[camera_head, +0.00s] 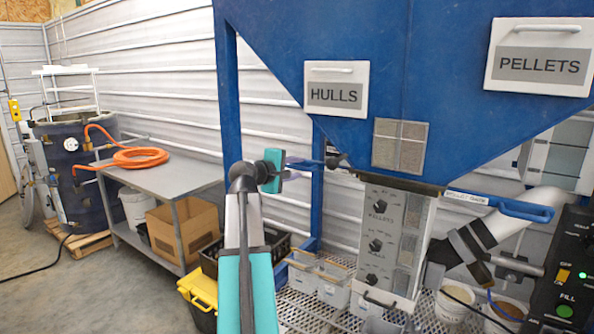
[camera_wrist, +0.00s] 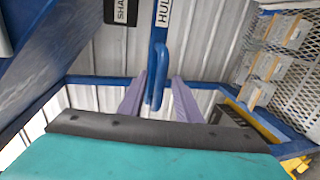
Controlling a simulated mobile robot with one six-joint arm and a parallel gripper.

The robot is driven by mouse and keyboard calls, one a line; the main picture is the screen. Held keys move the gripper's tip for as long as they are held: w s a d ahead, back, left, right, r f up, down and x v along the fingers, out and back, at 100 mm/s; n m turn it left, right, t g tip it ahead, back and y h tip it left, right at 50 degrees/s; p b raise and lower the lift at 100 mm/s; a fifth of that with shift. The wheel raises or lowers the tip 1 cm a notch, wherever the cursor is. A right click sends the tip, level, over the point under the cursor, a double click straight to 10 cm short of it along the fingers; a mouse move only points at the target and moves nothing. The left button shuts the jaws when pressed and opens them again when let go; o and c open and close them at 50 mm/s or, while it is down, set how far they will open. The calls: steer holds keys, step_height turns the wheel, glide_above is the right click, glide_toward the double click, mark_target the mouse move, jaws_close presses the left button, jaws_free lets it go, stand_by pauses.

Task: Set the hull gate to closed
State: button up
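The hull gate (camera_wrist: 159,40) is a blue bar with a raised loop handle (camera_wrist: 157,78) and a label starting "HUL" in the wrist view. In the head view the blue bar (camera_head: 308,163) sticks out to the left from under the hopper. My gripper (camera_wrist: 159,92) has two purple fingers spread apart, one on each side of the loop handle in the wrist view, with gaps showing beside it. In the head view my gripper (camera_head: 298,168) is at the bar's outer end, and its fingers are partly hidden. I cannot tell how far the gate is drawn out.
The blue hopper (camera_head: 270,30) hangs overhead, with a blue leg (camera_head: 229,90) left of my arm. The pellet gate (camera_head: 515,209) has a blue handle at right. A control panel (camera_head: 385,235) stands below the hopper. A metal table (camera_head: 175,180) is at left.

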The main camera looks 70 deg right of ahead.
steer(key=b+v, duration=0.3)
steer(key=v, duration=0.9)
steer(key=shift+a+b, duration=0.35)
steer(key=shift+a, duration=0.05)
